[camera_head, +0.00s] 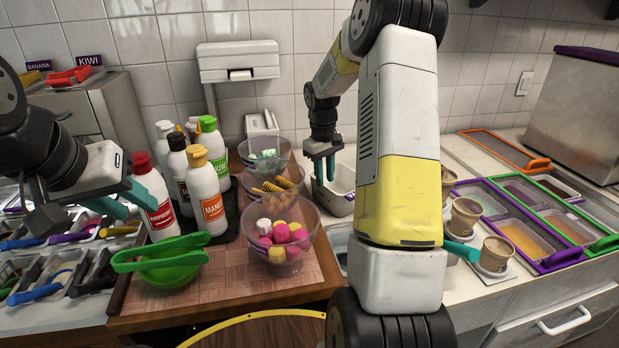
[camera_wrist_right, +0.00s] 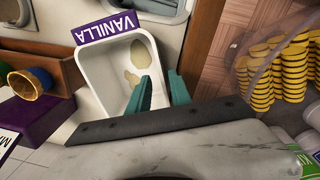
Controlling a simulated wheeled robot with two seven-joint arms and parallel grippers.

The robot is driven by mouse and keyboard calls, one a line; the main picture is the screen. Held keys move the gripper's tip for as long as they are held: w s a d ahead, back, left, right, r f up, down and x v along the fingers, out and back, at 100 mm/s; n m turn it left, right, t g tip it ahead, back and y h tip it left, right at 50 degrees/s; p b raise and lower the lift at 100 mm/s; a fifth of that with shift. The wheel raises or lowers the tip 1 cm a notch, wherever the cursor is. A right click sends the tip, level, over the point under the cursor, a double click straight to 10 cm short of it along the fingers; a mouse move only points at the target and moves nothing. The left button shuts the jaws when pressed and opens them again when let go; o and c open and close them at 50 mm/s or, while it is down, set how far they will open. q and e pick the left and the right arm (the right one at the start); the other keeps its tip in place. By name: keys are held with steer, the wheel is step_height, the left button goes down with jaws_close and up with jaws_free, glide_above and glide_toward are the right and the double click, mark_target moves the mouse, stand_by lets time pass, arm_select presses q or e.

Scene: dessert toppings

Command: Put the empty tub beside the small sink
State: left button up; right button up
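A white tub (camera_wrist_right: 95,72) with a purple VANILLA label shows in the right wrist view; only a few pale smears are on its floor. My right gripper (camera_head: 324,168) points down at the tub's near-left side. In the wrist view its teal fingers (camera_wrist_right: 160,88) are apart at one side wall; I cannot tell whether they touch it. The small sink is not clearly identifiable. My left gripper (camera_head: 122,203) is open and empty beside the red-capped bottle (camera_head: 153,197).
Clear bowls of toppings (camera_head: 283,236) and sauce bottles (camera_head: 207,190) stand on the wooden board (camera_head: 235,288) left of the tub. Cups (camera_head: 464,216) and framed topping trays (camera_head: 520,238) are at the right. A green bowl with tongs (camera_head: 165,262) is at the front left.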

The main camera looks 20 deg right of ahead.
step_height(320, 180, up, 7)
steer(key=s+a+r+m+t+y, duration=0.1)
steer(key=s+a+r, duration=0.2)
steer(key=s+r, duration=0.3)
steer(key=s+a+r+t, duration=0.2)
steer(key=s+a+r, duration=0.2)
steer(key=s+r, duration=0.15)
steer(key=s+a+m+t+y, duration=0.1)
steer(key=s+a, duration=0.1)
steer(key=s, duration=0.6)
steer(key=s+a+m+t+y, duration=0.1)
steer(key=s+a+t, duration=0.1)
steer(key=s, duration=0.7)
steer(key=shift+a+r, duration=0.35)
steer(key=shift+a, duration=0.5)
steer(key=shift+d, duration=0.1)
